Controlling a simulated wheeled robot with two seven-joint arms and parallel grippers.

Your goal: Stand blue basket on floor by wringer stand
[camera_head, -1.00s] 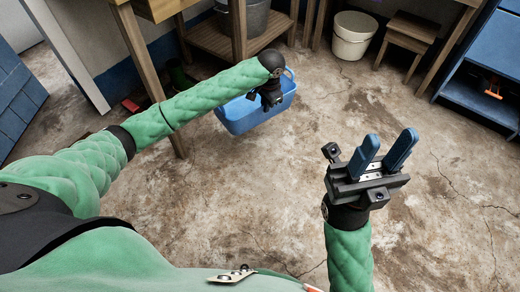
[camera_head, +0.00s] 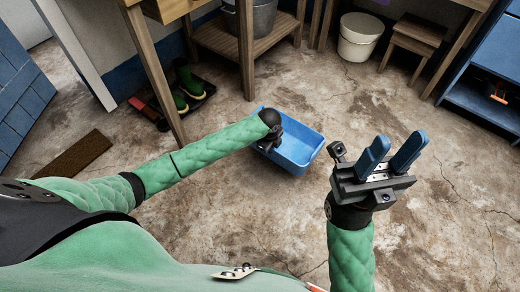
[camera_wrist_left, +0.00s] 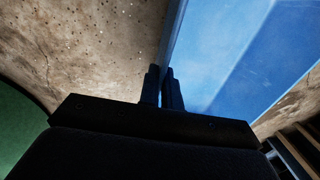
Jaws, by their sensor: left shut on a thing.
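The blue basket (camera_head: 302,148) is an open rectangular tub, upright near the middle of the head view. My left gripper (camera_head: 270,142) is at its left side, partly hidden by my wrist. In the left wrist view my left gripper (camera_wrist_left: 163,82) is shut on the wall of the blue basket (camera_wrist_left: 235,60), one finger on each side. I cannot tell whether the basket's bottom touches the floor. A wooden stand (camera_head: 247,60) with a low shelf stands behind it; I cannot tell whether it is the wringer stand. My right gripper (camera_head: 398,147) is open and empty.
A grey bucket (camera_head: 262,16) is on the low shelf. A white bucket (camera_head: 358,38) and a wooden stool (camera_head: 415,38) stand at the back. Green boots (camera_head: 188,82) and a brown mat (camera_head: 75,157) lie left. A blue shelf unit (camera_head: 485,70) is right. Floor (camera_head: 240,215) in front is clear.

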